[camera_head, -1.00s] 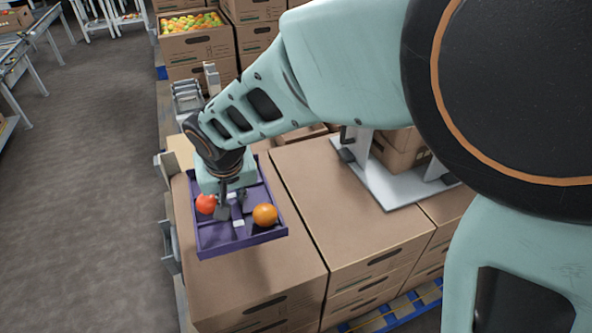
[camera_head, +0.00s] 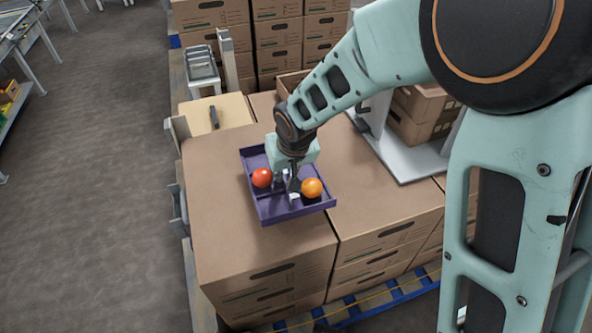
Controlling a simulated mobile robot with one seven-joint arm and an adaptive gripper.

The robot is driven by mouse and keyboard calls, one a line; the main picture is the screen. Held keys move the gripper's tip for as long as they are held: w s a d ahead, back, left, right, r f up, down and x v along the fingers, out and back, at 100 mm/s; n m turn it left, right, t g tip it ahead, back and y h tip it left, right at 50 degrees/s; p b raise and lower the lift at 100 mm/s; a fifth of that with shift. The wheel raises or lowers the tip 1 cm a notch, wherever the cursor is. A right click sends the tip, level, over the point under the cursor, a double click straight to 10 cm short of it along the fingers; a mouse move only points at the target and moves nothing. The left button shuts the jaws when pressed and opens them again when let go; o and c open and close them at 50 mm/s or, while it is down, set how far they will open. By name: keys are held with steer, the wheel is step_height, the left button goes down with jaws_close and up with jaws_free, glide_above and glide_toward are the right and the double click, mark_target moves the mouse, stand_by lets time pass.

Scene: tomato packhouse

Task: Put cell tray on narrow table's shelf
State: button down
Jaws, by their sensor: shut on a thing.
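The cell tray (camera_head: 268,213) is a shallow purple tray with low walls and inner dividers. It holds a red tomato (camera_head: 262,178) on its left side and an orange tomato (camera_head: 312,188) on its right. My gripper (camera_head: 289,187) reaches down into the middle of the tray, between the two tomatoes, and is shut on it, apparently at a divider; the fingertips are partly hidden. The tray is over the stacked cartons' tops; I cannot tell whether it touches them. I cannot make out the narrow table's shelf for certain.
Closed cardboard cartons (camera_head: 236,232) on blue pallets (camera_head: 350,314) fill the space below the tray. A pale board with a dark tool (camera_head: 214,117) lies behind. A white-grey stand (camera_head: 405,160) with cartons is at right. Open grey floor (camera_head: 95,200) lies left.

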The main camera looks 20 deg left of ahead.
steer(key=shift+w+d+f, duration=0.2)
steer(key=shift+w+f, duration=0.1)
steer(key=shift+f, duration=0.15)
steer(key=shift+w+d+f+b, duration=0.15)
steer(key=shift+f+b, duration=0.35)
steer(key=shift+f, duration=1.15)
steer(key=shift+f, duration=0.2)
steer(key=c, duration=1.9)
jaws_free()
steer(key=shift+r, duration=0.15)
